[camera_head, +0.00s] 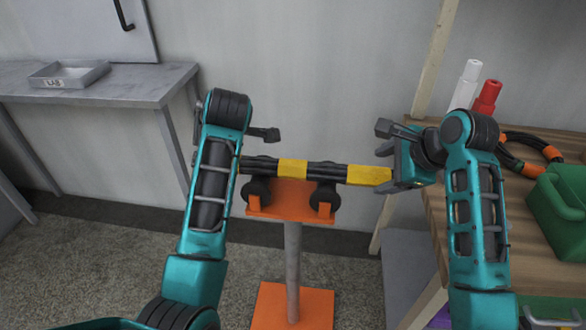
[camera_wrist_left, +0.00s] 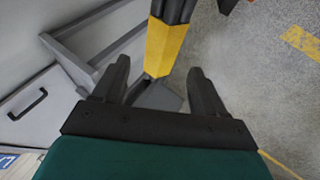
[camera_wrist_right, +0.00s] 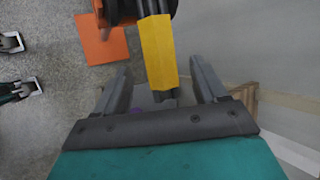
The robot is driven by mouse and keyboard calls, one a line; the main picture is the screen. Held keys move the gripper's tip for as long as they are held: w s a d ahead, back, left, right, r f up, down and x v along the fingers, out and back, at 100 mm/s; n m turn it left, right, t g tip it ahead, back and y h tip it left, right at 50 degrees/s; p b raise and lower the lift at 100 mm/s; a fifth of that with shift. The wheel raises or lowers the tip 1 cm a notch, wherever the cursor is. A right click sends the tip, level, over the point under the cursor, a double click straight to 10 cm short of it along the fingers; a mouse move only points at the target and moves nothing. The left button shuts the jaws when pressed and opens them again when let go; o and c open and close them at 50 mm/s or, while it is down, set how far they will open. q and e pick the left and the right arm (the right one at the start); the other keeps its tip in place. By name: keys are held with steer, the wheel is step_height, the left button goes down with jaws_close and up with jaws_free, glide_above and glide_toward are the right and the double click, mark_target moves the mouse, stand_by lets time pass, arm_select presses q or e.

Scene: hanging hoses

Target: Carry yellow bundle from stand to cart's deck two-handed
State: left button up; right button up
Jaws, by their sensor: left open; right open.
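The bundle (camera_head: 326,171) is several black hoses with yellow bands, lying level across the orange stand's (camera_head: 292,190) two cradles. My right gripper (camera_head: 388,172) is open at the bundle's right end. In the right wrist view, the yellow end (camera_wrist_right: 158,50) reaches between the spread fingers (camera_wrist_right: 158,72), with gaps on both sides. My left gripper (camera_wrist_left: 158,72) is open at the left end, mostly hidden by my arm in the head view. In the left wrist view, the other yellow end (camera_wrist_left: 164,45) reaches between its fingers. I cannot clearly make out the cart.
A wooden-topped table (camera_head: 445,230) at right holds a green box (camera_head: 560,200), a black-and-orange hose coil (camera_head: 530,150), and white (camera_head: 467,82) and red (camera_head: 487,95) bottles. A grey table (camera_head: 120,85) with a tray (camera_head: 70,73) stands back left. A wall is close behind the stand.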

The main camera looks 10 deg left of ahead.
mark_target(375, 173)
arm_select(q)
steer(key=shift+x, duration=2.15)
arm_select(e)
steer(key=shift+x, duration=2.2)
arm_select(q)
jaws_close()
arm_select(e)
jaws_close()
steer(key=shift+r, duration=0.1)
